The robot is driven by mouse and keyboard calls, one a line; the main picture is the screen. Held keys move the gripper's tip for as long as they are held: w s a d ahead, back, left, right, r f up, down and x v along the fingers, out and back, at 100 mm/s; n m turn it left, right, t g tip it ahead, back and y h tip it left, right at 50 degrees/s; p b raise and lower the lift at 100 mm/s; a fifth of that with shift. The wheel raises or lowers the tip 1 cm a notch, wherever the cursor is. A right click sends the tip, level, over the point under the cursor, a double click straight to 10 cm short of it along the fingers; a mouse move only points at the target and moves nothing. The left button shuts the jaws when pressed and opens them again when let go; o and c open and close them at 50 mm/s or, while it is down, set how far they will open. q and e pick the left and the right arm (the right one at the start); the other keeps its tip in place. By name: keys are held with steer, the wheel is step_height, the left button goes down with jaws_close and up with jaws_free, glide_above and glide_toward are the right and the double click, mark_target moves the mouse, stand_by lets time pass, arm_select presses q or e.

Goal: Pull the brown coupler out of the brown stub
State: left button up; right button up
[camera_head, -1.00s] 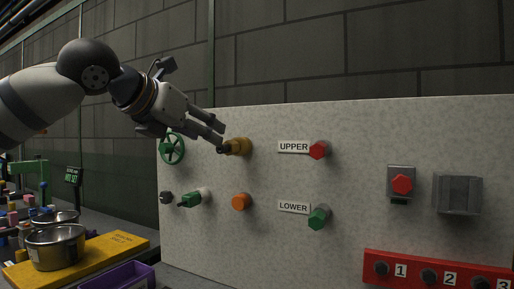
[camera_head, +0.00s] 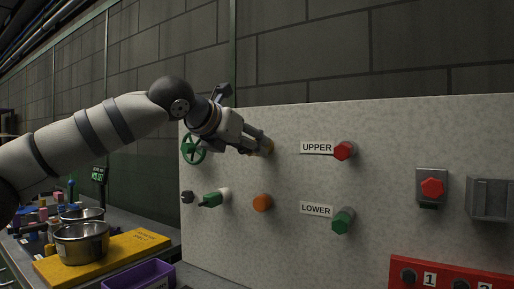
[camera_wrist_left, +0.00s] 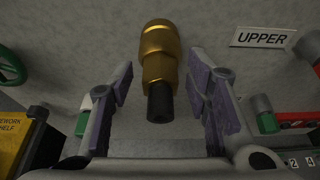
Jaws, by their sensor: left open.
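The brown coupler (camera_wrist_left: 159,75) shows in the left wrist view, seated in the brown stub (camera_wrist_left: 159,38) on the pale board. A black tip points from the coupler towards the wrist camera. In the head view the brown stub (camera_head: 269,147) is mostly hidden behind my left gripper (camera_head: 262,146). In the wrist view my left gripper (camera_wrist_left: 160,88) is open, with one finger on each side of the coupler. Gaps show between both fingers and the coupler. My right gripper is in neither view.
On the board, a green handwheel (camera_head: 193,149) is left of the gripper, and a green connector (camera_head: 212,199) and orange knob (camera_head: 262,203) are below. The UPPER red knob (camera_head: 344,151) is right. A metal pot (camera_head: 81,243) stands on a yellow board at lower left.

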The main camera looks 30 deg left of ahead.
arm_select(q)
steer(key=shift+c, duration=0.3)
jaws_close()
steer(key=shift+s, duration=0.2)
steer(key=shift+s, duration=0.4)
steer(key=shift+s, duration=0.15)
steer(key=shift+s+a, duration=0.15)
steer(key=shift+s, duration=1.2)
steer(key=shift+s+a, duration=0.1)
steer(key=shift+s, duration=1.2)
